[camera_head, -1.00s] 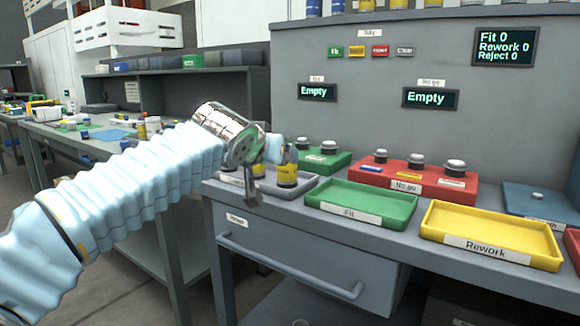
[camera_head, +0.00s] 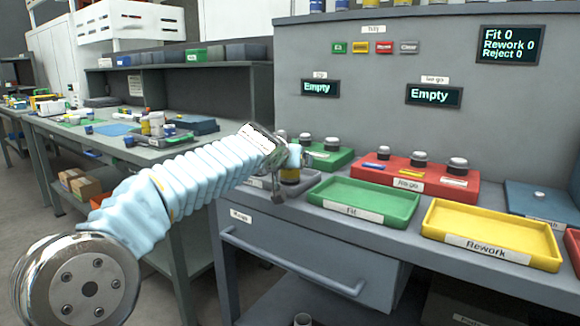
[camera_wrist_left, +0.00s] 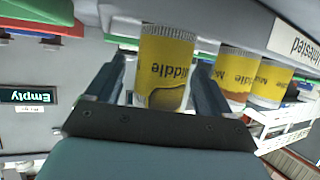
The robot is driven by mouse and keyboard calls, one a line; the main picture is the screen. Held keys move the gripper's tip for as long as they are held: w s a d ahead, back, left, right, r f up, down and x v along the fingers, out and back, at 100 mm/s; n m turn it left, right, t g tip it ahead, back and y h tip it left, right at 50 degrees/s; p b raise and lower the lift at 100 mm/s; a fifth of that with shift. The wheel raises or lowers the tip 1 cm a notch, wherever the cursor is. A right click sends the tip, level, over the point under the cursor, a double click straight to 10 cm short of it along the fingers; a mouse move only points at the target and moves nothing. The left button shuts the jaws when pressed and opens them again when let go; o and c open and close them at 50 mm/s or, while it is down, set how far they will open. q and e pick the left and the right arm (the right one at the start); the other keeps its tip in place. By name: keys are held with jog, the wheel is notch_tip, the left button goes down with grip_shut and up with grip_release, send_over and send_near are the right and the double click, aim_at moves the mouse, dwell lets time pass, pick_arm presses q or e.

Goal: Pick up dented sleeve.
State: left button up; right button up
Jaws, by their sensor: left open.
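A yellow-labelled sleeve (camera_wrist_left: 167,55) stands between the two fingers of my left gripper (camera_wrist_left: 160,72) in the left wrist view. Its label reads "Middle", and an uneven, dent-like patch shows on its side near the palm. The fingers are open on either side of it; whether they touch it I cannot tell. In the head view my left gripper (camera_head: 290,163) is at the grey tray, and the sleeve (camera_head: 290,175) is partly hidden by it. Two similar sleeves (camera_wrist_left: 238,72) stand beside it in the left wrist view. My right gripper is not in view.
The grey tray (camera_head: 308,186) lies at the bench's left end. Right of it are the green Fit tray (camera_head: 365,197) and yellow Rework tray (camera_head: 490,228). Behind stand a green block (camera_head: 335,160) and red No-go block (camera_head: 385,178) with upright gauges. Both displays read Empty.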

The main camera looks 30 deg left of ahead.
pick_arm(q)
jog(key=c, duration=1.2)
jog(key=shift+c, duration=0.7)
jog(key=shift+r, duration=0.15)
